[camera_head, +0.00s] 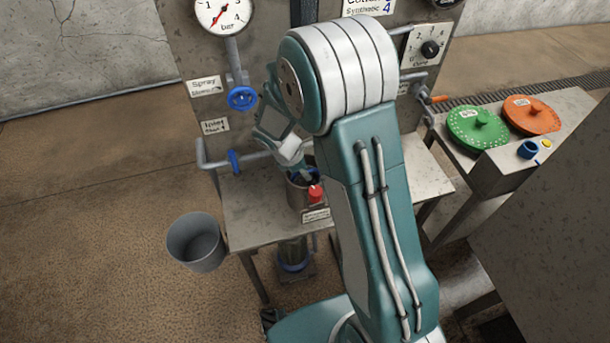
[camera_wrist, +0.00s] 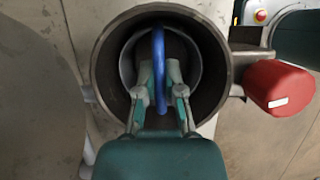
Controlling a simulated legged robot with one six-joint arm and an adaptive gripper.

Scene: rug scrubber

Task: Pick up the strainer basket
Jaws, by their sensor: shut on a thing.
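The strainer basket (camera_wrist: 127,70) is a grey cup inside a wider dark metal cylinder (camera_wrist: 105,62) in the wrist view. Its blue loop handle (camera_wrist: 159,48) stands up across the middle. My gripper (camera_wrist: 159,88) reaches into the cylinder's mouth, with its two fingers shut on the blue handle, one on each side. In the head view the cylinder (camera_head: 296,197) sits at the metal bench, and my gripper (camera_head: 302,176) points down into it. The basket's lower part is hidden inside the cylinder. I cannot tell whether it is lifted off its seat.
A red knob (camera_wrist: 280,88) sticks out beside the cylinder's rim at the right. The metal bench (camera_head: 250,215) has free room left of the cylinder. A grey bucket (camera_head: 196,245) stands on the floor. Green (camera_head: 470,128) and orange (camera_head: 530,116) discs lie on a side table.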

